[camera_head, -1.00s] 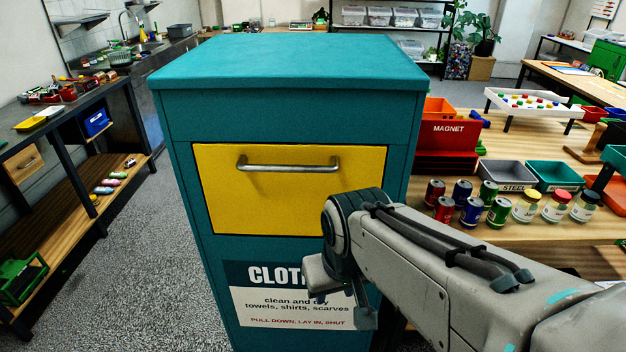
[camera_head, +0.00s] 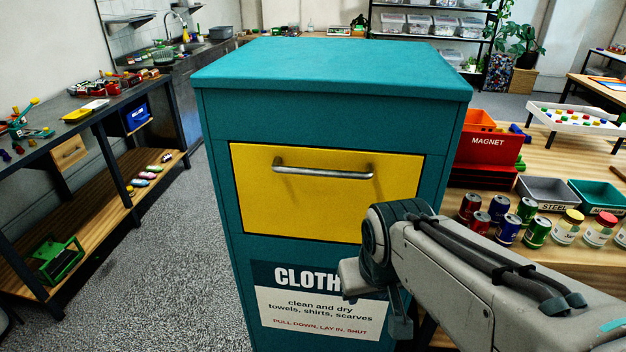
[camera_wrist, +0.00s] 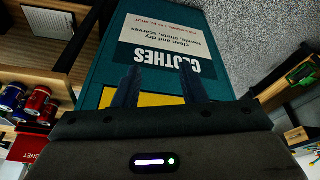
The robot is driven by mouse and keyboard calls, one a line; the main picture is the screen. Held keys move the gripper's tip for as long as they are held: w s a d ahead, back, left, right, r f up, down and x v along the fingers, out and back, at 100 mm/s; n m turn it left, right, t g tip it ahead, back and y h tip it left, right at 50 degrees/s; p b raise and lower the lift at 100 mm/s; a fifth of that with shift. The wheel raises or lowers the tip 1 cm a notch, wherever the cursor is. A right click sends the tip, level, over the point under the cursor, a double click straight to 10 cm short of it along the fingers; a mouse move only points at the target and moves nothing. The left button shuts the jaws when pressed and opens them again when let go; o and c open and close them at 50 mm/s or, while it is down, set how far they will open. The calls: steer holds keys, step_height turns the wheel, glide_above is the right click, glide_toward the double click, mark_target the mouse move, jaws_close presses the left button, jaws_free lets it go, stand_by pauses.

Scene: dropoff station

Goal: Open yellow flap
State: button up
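The yellow flap (camera_head: 325,205) is closed flush in the front of the teal clothes bin (camera_head: 230,115). Its metal bar handle (camera_head: 322,170) runs across the upper part of the flap. My gripper (camera_head: 375,305) is in front of the bin, below and right of the handle, partly hidden by my wrist. In the wrist view my gripper (camera_wrist: 160,80) has two dark fingers spread apart with nothing between them. The wrist view is upside down; a strip of the yellow flap (camera_wrist: 153,99) and the bin's label (camera_wrist: 160,45) show beyond the fingers. The handle is hidden there.
A wooden table (camera_head: 480,200) stands close on the right, with cans and jars, a red MAGNET bin (camera_head: 487,150) and a STEEL tray (camera_head: 548,190). A dark workbench (camera_head: 100,115) runs along the left. Grey floor (camera_head: 185,240) between it and the bin is clear.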

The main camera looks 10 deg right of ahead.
steer(key=w+d+n+t+h+b, duration=0.1)
steer(key=w+d+n+t+b, duration=0.3)
steer(key=w, duration=0.4)
steer(key=n+t+y+b, duration=1)
steer(key=n+y, duration=0.1)
steer(key=n, duration=1)
glide_toward(321, 175)
steer(key=p+x, duration=0.1)
steer(key=x, duration=1)
steer(key=shift+w+a, duration=0.1)
steer(key=shift+w, duration=0.1)
jaws_close()
